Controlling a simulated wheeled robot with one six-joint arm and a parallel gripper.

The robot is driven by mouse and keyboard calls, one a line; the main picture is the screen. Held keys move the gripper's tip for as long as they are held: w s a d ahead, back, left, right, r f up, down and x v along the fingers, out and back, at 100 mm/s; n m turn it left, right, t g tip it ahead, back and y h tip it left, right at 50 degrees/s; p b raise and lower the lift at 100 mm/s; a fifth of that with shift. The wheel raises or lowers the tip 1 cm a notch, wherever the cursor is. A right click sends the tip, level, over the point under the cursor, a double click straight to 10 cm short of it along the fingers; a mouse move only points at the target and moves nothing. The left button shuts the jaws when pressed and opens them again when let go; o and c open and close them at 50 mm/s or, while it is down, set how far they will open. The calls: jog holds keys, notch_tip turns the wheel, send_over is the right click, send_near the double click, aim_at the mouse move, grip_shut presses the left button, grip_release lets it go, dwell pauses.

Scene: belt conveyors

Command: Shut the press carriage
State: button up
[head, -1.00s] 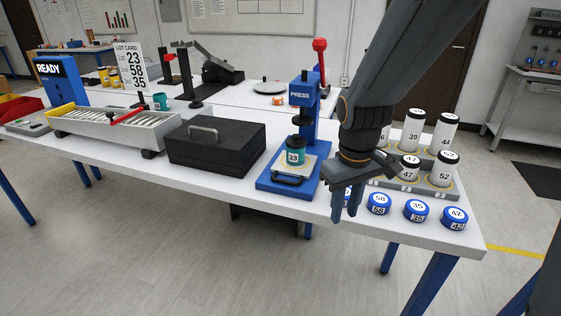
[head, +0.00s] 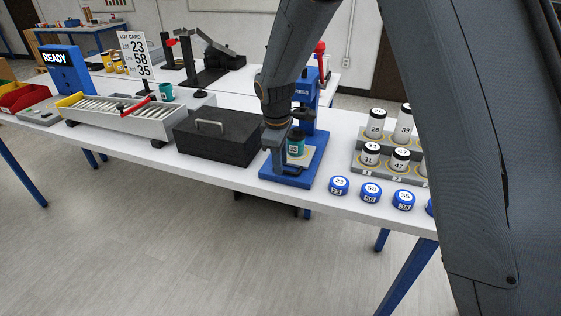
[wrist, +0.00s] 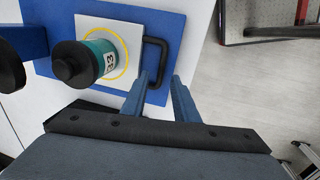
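The blue press (head: 309,117) stands on the bench, partly hidden behind my arm. Its carriage, a white plate with a yellow ring (wrist: 124,33), sits out on the blue base. A teal can with a dark top (head: 296,147) stands upright on it; the can also shows in the wrist view (wrist: 106,58). The carriage's black handle (wrist: 164,55) faces the bench's front edge. My gripper (head: 274,168) is low at the front of the press. In the wrist view my gripper (wrist: 160,80) is open, with the handle's near end appearing between the fingertips; contact is unclear.
A black box (head: 215,138) stands just left of the press. Several blue numbered lids (head: 371,192) lie to the right along the front edge. A grey rack (head: 372,167) with white numbered cans is behind them. A roller tray (head: 138,118) is farther left.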

jog(key=shift+w+f, duration=0.1)
jog(key=shift+f, duration=0.6)
grip_shut()
dwell(1.0)
